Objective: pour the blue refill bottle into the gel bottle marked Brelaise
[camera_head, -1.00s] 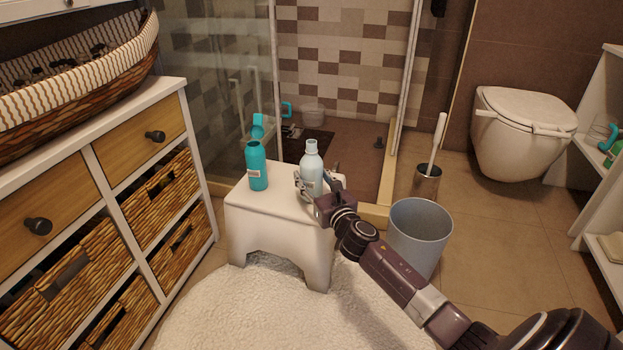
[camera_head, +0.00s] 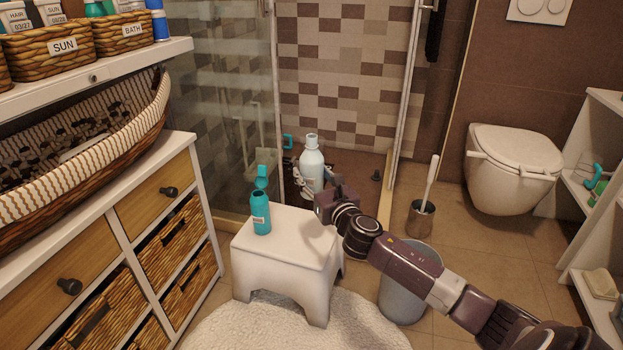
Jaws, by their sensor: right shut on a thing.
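The pale blue refill bottle (camera_head: 312,165) is upright, its light blue cap or neck at the top. My right gripper (camera_head: 308,188), reaching in from the lower right, is shut on its lower part and holds it above the back of the white stool (camera_head: 285,250). The gripper partly hides the bottle's lower part. A teal bottle (camera_head: 261,219) with a small label stands upright on the stool, left of the held bottle and apart from it. The label is too small to read. My left gripper is not in view.
A grey-blue bin (camera_head: 403,300) stands right of the stool, below my right arm. A drawer cabinet (camera_head: 150,200) with wicker baskets stands on the left. The shower glass (camera_head: 222,110) is behind, and a toilet (camera_head: 512,165) is at the right. The stool's front top is clear.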

